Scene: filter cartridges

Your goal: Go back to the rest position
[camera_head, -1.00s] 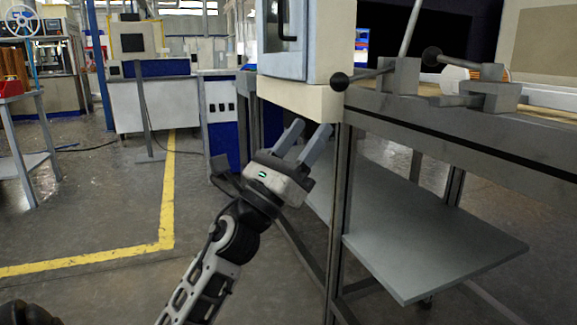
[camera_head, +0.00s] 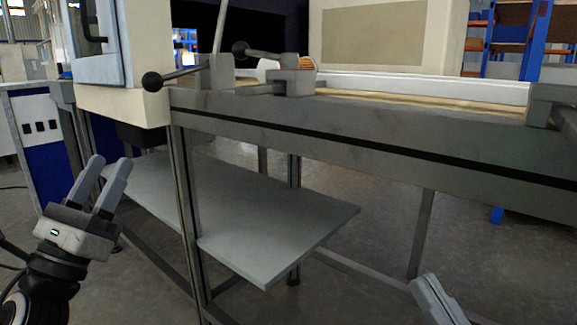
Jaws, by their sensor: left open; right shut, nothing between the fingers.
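My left gripper (camera_head: 103,183) is at the left of the head view, in front of the workbench's left end and below the bench top level. Its two grey fingers are apart with nothing between them. My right gripper (camera_head: 436,298) shows at the bottom edge, right of centre. Its fingers lie together and hold nothing; the rest of that arm is out of the picture. Both grippers are clear of the bench (camera_head: 370,140) as far as I can see. No filter cartridge can be made out for certain.
A grey lower shelf (camera_head: 270,225) juts out under the bench between my grippers. A clamp with black ball knobs (camera_head: 152,82) sits on the bench top. A pale cabinet (camera_head: 100,45) stands at the bench's left end. Blue racking (camera_head: 535,40) is at the far right.

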